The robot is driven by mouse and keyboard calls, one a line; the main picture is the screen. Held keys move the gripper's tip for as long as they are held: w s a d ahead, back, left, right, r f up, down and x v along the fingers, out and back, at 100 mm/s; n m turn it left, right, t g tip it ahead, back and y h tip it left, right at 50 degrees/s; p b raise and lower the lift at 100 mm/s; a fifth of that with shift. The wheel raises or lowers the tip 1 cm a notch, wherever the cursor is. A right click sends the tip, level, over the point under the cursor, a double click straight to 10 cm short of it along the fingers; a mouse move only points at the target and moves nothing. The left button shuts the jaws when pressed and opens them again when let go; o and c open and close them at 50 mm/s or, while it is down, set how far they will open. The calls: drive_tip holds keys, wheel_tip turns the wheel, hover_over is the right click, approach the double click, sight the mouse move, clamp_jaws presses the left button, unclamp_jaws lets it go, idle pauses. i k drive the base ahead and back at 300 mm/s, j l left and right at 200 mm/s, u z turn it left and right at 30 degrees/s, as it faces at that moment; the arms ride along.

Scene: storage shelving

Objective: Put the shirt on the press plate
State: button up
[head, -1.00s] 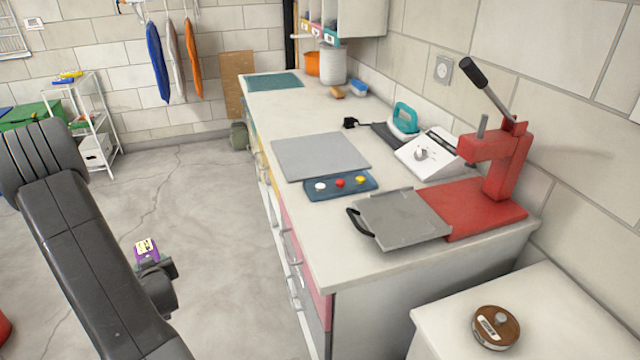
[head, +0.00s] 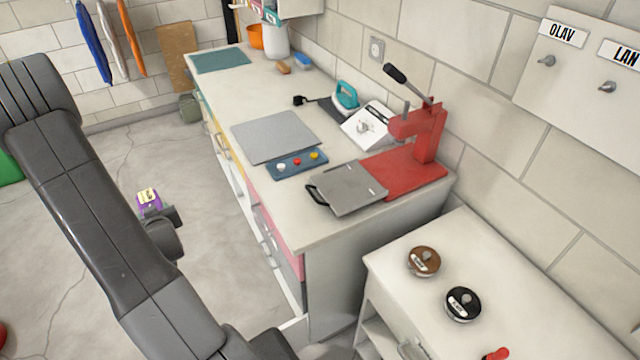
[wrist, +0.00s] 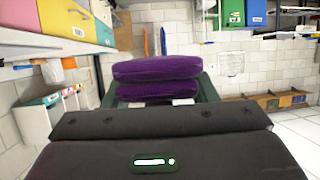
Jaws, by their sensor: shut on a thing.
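The red press (head: 418,140) stands at the near right end of the long counter. Its grey press plate (head: 349,190), with a black handle, is drawn out to the left and shows bare. The fingertips are mostly hidden in the head view.
On the counter are a grey board (head: 277,136), a blue panel with buttons (head: 297,164), a teal iron (head: 346,96) and a white control box (head: 367,126). A lower white cabinet (head: 510,270) at right bears a brown disc (head: 423,261) and a black disc (head: 462,304).

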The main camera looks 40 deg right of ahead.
sight(351, 183)
drive_tip(key=k+j+z, duration=0.25)
drive_tip(key=z, duration=0.25)
drive_tip(key=k+j+z, duration=0.25)
drive_tip(key=z, duration=0.25)
drive_tip(key=k+z, duration=0.7)
drive_tip(key=z, duration=0.25)
